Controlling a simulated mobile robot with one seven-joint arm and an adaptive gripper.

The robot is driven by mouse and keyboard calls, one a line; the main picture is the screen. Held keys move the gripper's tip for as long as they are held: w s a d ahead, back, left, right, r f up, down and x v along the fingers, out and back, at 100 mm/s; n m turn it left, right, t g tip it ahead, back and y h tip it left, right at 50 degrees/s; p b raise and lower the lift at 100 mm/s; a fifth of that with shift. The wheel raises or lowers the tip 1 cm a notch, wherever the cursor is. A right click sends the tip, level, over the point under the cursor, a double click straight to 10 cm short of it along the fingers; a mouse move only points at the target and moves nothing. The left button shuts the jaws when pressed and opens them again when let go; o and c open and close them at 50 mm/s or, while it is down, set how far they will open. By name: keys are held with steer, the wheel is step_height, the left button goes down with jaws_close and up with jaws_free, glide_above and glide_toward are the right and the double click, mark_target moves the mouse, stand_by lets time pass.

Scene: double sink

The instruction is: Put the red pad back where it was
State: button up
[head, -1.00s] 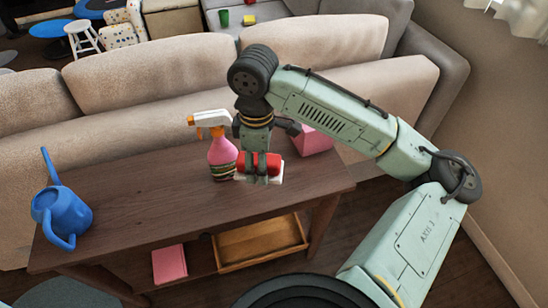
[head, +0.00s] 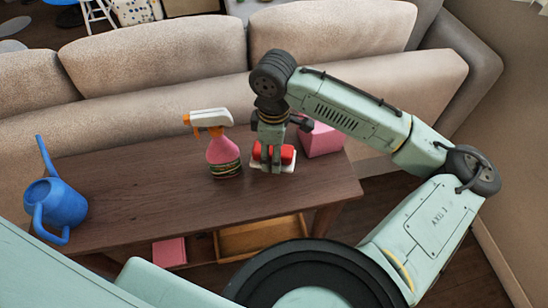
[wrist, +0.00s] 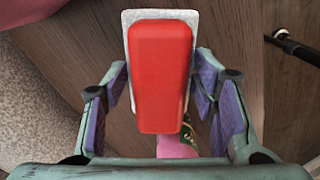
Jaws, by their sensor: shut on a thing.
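The red pad (head: 288,154) has a red block-like top on a white base. It is at the right part of the wooden table, between the pink spray bottle (head: 223,155) and the pink box (head: 322,140). My gripper (head: 271,165) points down and is shut on the red pad, with a finger at each side. In the wrist view the red pad (wrist: 160,75) fills the middle between the purple-lined fingers of my gripper (wrist: 160,90). I cannot tell whether its white base touches the tabletop.
The dark wooden table (head: 140,195) is clear between the spray bottle and the blue watering can (head: 62,208) at its left end. A beige sofa (head: 150,60) stands behind it. A pink item (head: 169,252) and a wooden tray (head: 255,238) are on the lower shelf.

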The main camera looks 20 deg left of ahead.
steer(key=shift+f, duration=1.8)
steer(key=shift+f, duration=0.1)
steer(key=shift+f, duration=0.15)
steer(key=o, duration=1.2)
steer(key=shift+o, duration=0.2)
step_height(320, 180, up, 13)
steer(key=shift+f, duration=0.2)
